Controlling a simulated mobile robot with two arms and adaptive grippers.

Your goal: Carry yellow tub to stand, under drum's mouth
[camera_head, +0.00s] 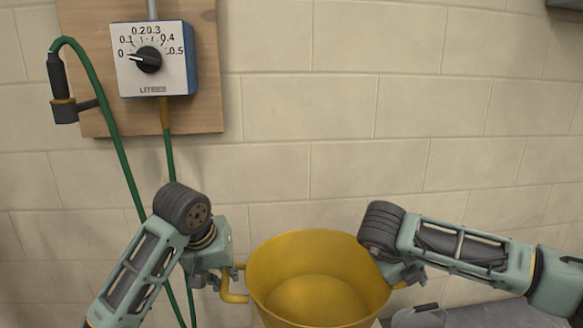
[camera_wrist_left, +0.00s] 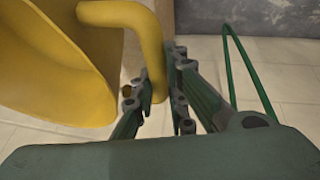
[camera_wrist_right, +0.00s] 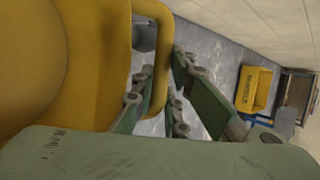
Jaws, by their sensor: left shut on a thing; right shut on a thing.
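The yellow tub (camera_head: 318,285) is in the lower middle of the head view, upright and open at the top. Its inside looks empty. My left gripper (camera_head: 222,281) is shut on the tub's left handle; the handle (camera_wrist_left: 152,50) passes between the fingers in the left wrist view. My right gripper (camera_head: 408,277) is at the tub's right side, shut on the other handle (camera_wrist_right: 160,75), seen in the right wrist view. The tub's underside is out of view. Neither the stand nor the drum can be made out.
A dial box (camera_head: 153,60) marked 0 to 0.5 is on a wooden board (camera_head: 207,105) on the block wall. A green hose (camera_head: 112,130) hangs at left from a holder. A grey bucket (camera_head: 418,316) is at lower right. Another yellow container (camera_wrist_right: 254,88) stands farther off.

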